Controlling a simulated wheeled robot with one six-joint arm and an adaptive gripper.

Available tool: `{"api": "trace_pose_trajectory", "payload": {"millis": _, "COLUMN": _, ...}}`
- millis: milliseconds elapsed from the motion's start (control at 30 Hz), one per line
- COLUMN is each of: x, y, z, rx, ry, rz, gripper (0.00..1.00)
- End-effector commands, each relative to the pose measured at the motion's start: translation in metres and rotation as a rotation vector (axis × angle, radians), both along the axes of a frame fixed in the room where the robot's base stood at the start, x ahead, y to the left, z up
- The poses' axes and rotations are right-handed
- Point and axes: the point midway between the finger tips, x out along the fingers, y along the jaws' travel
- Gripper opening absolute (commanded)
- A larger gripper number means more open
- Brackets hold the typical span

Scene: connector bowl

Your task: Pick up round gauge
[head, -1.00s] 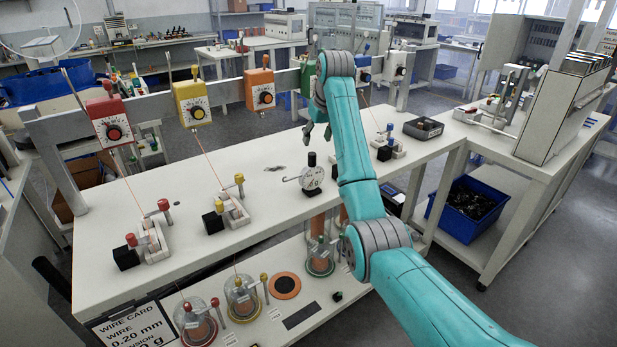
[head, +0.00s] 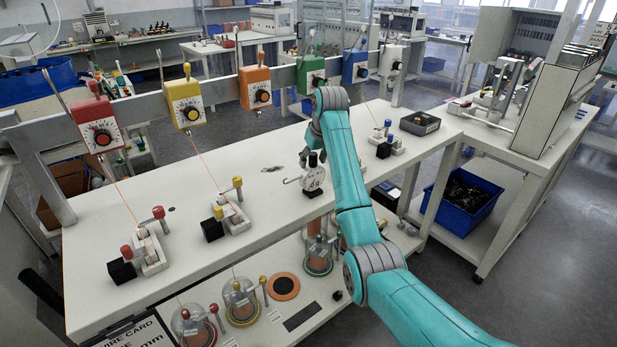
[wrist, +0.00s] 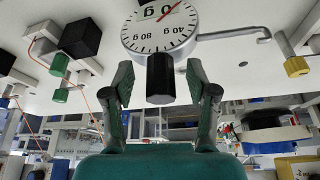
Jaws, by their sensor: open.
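The round gauge (head: 313,181) stands on the white bench in the head view, with a white dial, a black knob on top and a thin hooked arm to its left. In the wrist view the gauge (wrist: 158,28) appears upside down at the top, its dial marked in g with a red needle. My gripper (wrist: 160,76) is open, with one finger on each side of the black knob. Gaps show between the knob and both fingers, and nothing is held.
Coloured dial boxes, including a yellow one (head: 187,104) and an orange one (head: 257,88), hang on a rail behind. Small clamp stations with black blocks, one at left (head: 122,271), stand on the bench (head: 180,200). A dark tray (head: 420,123) lies at right.

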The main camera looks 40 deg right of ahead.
Motion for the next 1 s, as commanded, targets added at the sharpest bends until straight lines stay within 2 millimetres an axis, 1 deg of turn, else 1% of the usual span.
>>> {"api": "trace_pose_trajectory", "payload": {"millis": 100, "x": 0.0, "y": 0.0, "z": 0.0, "rx": 0.0, "ry": -0.001, "rz": 0.0, "gripper": 0.58}}
{"api": "trace_pose_trajectory", "payload": {"millis": 133, "x": 0.0, "y": 0.0, "z": 0.0, "rx": 0.0, "ry": 0.0, "rz": 0.0, "gripper": 0.55}}
{"api": "trace_pose_trajectory", "payload": {"millis": 167, "x": 0.0, "y": 0.0, "z": 0.001, "rx": 0.0, "ry": 0.0, "rz": 0.0, "gripper": 0.48}}
{"api": "trace_pose_trajectory", "payload": {"millis": 200, "x": 0.0, "y": 0.0, "z": 0.001, "rx": 0.0, "ry": 0.0, "rz": 0.0, "gripper": 0.38}}
{"api": "trace_pose_trajectory", "payload": {"millis": 267, "x": 0.0, "y": 0.0, "z": 0.001, "rx": 0.0, "ry": 0.0, "rz": 0.0, "gripper": 0.23}}
{"api": "trace_pose_trajectory", "payload": {"millis": 300, "x": 0.0, "y": 0.0, "z": 0.001, "rx": 0.0, "ry": 0.0, "rz": 0.0, "gripper": 0.13}}
{"api": "trace_pose_trajectory", "payload": {"millis": 333, "x": 0.0, "y": 0.0, "z": 0.001, "rx": 0.0, "ry": 0.0, "rz": 0.0, "gripper": 0.05}}
{"api": "trace_pose_trajectory", "payload": {"millis": 367, "x": 0.0, "y": 0.0, "z": 0.001, "rx": 0.0, "ry": 0.0, "rz": 0.0, "gripper": 0.0}}
{"api": "trace_pose_trajectory", "payload": {"millis": 767, "x": 0.001, "y": 0.0, "z": 0.003, "rx": 0.0, "ry": -0.002, "rz": 0.0, "gripper": 0.0}}
{"api": "trace_pose_trajectory", "payload": {"millis": 867, "x": 0.001, "y": 0.0, "z": 0.012, "rx": -0.001, "ry": -0.003, "rz": 0.001, "gripper": 0.0}}
{"api": "trace_pose_trajectory", "payload": {"millis": 1000, "x": 0.001, "y": 0.0, "z": 0.035, "rx": -0.002, "ry": -0.005, "rz": 0.001, "gripper": 0.0}}
